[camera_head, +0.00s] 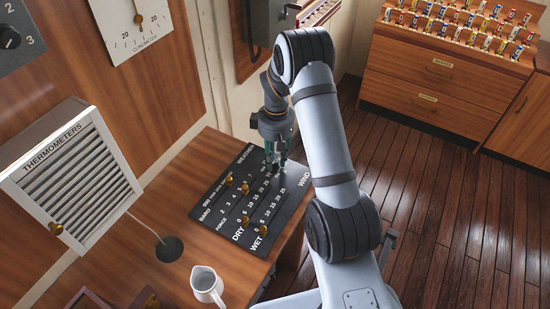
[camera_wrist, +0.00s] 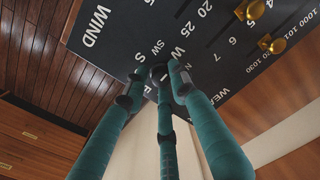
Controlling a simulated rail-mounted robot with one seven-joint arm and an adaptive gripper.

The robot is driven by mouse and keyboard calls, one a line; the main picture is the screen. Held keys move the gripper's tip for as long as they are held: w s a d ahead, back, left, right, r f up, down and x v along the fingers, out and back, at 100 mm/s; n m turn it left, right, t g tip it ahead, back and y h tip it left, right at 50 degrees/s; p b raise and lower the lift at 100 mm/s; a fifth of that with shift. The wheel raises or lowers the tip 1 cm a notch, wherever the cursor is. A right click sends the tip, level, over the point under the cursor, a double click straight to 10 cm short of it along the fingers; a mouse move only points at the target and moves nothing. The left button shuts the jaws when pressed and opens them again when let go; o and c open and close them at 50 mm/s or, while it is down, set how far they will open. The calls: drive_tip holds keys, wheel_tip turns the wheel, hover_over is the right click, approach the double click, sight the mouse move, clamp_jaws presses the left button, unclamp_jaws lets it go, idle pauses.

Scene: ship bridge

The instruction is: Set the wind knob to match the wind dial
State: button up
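A black control panel (camera_head: 288,204) lies on the wooden desk, and its WIND label is at the right end. My gripper (camera_head: 276,164) points down at the panel's far right part, near the WIND label. In the wrist view my gripper (camera_wrist: 158,73) has three green fingers drawn close together at the panel's face (camera_wrist: 110,55). The letters S, SW and W show around the fingertips. The wind knob cannot be made out; the fingertips cover that spot. I cannot tell whether they grip it or only surround it. No wind dial can be identified in either view.
Several brass knobs (camera_head: 263,230) stand on the panel's other rows. A white jug (camera_head: 207,285) stands at the desk's front. A louvred thermometer box (camera_head: 73,177) is at the left, below a clinometer (camera_head: 137,29). Wooden drawers (camera_head: 435,72) stand across open floor.

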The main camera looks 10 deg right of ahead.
clamp_jaws()
drive_tip(key=shift+f+m+b, duration=0.1)
drive_tip(key=shift+m+b, duration=0.25)
drive_tip(key=shift+m, duration=0.05)
idle(0.6)
drive_tip(key=m+b, duration=0.3)
drive_tip(key=shift+f, duration=0.15)
drive_tip(key=m+b, duration=0.3)
drive_tip(key=m, duration=0.2)
drive_tip(key=shift+s, duration=0.15)
idle(0.6)
drive_tip(key=shift+o, duration=2)
unclamp_jaws()
drive_tip(key=shift+r, duration=0.25)
